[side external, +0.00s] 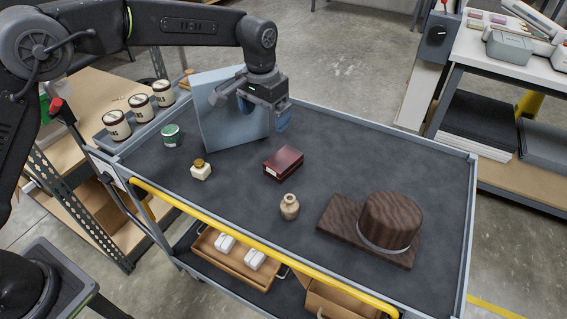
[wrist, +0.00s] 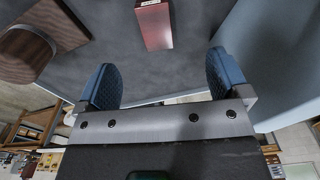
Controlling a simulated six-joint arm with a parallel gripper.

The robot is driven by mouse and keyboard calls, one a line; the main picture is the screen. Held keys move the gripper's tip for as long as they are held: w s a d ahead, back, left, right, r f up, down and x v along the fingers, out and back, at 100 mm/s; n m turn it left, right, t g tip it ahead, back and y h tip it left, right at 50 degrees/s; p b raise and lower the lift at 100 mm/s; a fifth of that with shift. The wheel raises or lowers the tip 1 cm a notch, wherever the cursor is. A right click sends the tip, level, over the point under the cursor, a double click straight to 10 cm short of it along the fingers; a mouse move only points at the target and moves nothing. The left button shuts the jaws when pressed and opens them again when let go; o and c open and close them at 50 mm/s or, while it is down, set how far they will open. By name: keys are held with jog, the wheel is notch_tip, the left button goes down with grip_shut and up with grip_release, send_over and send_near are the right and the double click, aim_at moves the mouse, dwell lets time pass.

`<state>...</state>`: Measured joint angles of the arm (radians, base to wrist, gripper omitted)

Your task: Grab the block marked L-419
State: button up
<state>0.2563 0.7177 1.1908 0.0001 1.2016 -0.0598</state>
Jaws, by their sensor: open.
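A dark red block (side external: 283,163) with a small white label on its near side lies flat on the cart's dark top; the label's writing is too small to read. It also shows in the wrist view (wrist: 154,26) at the top edge, with part of its label cut off. My gripper (side external: 266,112) is above the cart, behind the red block and in front of the blue-grey panel. Its blue fingers are spread apart with nothing between them in the wrist view (wrist: 165,80). The block is beyond the fingertips, apart from them.
A blue-grey panel (side external: 214,125) stands close beside my gripper. A green jar (side external: 171,138), a cream bottle (side external: 201,173), a beige vase (side external: 289,208) and a dark wooden round piece on a board (side external: 340,216) stand around the block. Bare cart top (side external: 340,150) lies to its right.

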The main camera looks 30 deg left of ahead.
send_over(276, 164)
notch_tip(276, 164, down, 11)
jog(key=shift+s+a+r, duration=0.15)
jog(key=shift+r, duration=0.05)
jog(key=shift+d+f, duration=0.2)
jog(key=shift+f, duration=2.85)
jog(key=c, duration=1.1)
